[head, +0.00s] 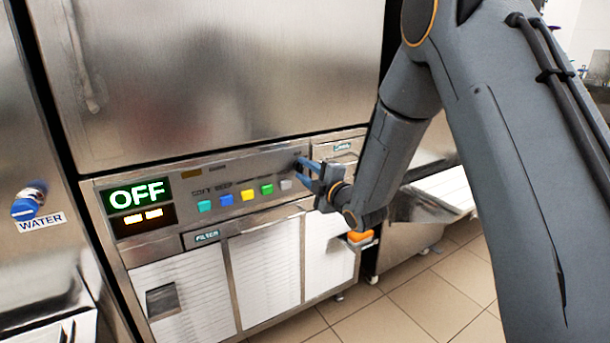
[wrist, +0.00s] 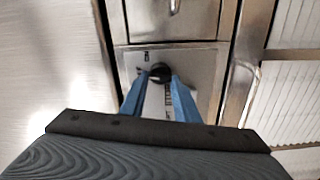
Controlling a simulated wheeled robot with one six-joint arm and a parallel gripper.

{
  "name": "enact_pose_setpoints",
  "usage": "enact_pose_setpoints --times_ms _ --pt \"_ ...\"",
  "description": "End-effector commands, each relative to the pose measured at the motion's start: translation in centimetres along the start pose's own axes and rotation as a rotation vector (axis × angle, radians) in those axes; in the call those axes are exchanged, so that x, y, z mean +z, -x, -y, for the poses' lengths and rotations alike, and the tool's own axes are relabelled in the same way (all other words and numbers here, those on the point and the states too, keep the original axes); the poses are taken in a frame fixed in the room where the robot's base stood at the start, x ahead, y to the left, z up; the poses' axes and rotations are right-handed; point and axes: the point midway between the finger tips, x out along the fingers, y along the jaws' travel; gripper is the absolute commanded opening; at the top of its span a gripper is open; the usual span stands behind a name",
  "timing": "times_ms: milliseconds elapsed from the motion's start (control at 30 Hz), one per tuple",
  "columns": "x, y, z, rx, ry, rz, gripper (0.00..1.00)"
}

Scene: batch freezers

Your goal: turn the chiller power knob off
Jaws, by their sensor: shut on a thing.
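The chiller power knob (wrist: 160,72) is a small black knob on a steel panel. In the wrist view it sits between the tips of my gripper's blue fingers (wrist: 160,84), which are shut on it. In the head view my gripper (head: 303,165) reaches the right end of the machine's control panel (head: 184,183), and the fingers hide the knob there. A green display (head: 137,195) at the panel's left end reads OFF. The knob's exact pointer angle cannot be made out.
Several coloured buttons, among them a yellow one (head: 248,195), line the panel left of my gripper. White louvred doors (head: 265,268) lie below. A blue WATER valve (head: 27,207) is at the far left. Open tiled floor (head: 400,310) lies at the lower right.

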Motion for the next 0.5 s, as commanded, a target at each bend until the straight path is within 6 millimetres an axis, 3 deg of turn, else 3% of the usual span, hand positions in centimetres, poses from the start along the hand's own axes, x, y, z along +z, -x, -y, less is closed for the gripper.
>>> enact_pose_setpoints --times_ms 500 --pt "-0.23 0.01 0.26 -0.002 0.201 -0.005 0.06"
